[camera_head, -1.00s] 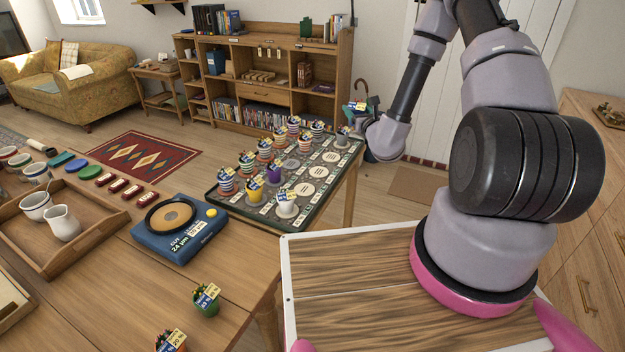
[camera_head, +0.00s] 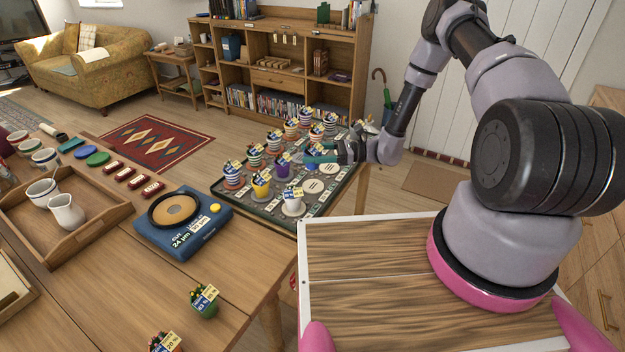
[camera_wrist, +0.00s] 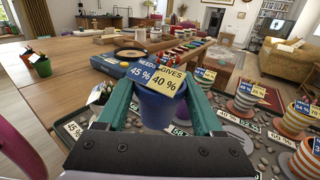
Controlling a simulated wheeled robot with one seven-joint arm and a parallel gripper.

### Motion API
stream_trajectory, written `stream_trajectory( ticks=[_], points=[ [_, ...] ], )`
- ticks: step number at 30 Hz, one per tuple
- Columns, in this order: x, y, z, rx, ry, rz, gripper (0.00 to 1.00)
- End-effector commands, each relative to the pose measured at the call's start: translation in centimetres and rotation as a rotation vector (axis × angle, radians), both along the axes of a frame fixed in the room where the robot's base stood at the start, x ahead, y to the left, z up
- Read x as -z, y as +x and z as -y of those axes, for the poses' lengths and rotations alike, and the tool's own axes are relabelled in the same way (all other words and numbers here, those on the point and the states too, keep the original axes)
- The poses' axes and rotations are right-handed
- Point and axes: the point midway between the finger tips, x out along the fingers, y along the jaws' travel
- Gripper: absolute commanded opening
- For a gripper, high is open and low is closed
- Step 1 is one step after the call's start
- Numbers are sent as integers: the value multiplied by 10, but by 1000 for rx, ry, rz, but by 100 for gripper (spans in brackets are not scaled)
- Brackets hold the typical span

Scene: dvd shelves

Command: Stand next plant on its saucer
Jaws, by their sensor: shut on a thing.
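My gripper (camera_head: 318,153) reaches in from the right over the dark plant tray (camera_head: 222,192). Its green fingers are shut on a blue pot (camera_wrist: 160,108) in the wrist view, whose tags read "NEEDS 45 %" and "GIVES 40 %". The pot's underside is hidden, so I cannot tell whether it touches the tray. Pale round saucers show on the tray, one bare saucer (camera_head: 313,187) just below the gripper and another (camera_head: 327,168) beside it. A white pot (camera_head: 293,202), a yellow pot (camera_head: 262,187) and a purple pot (camera_head: 283,168) stand close by.
Several striped pots, including an orange one (camera_wrist: 297,118), crowd the tray's far side. A blue scale (camera_head: 183,222) and a wooden tray with cups (camera_head: 100,240) are on the table. A green pot (camera_head: 204,304) stands near the front edge.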

Motion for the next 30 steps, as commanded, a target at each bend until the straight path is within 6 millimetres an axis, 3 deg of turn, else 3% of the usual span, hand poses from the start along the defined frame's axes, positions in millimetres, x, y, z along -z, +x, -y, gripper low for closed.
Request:
stream_trajectory(
  ticks=[3,11,17,29,30],
  points=[
    [22,0,0,1,1,-3,1],
    [43,0,0,2,1,-1,1],
    [72,0,0,2,1,0,1],
    [78,0,0,3,2,0,1],
    [78,1,0,3,1,1,80]
  ],
)
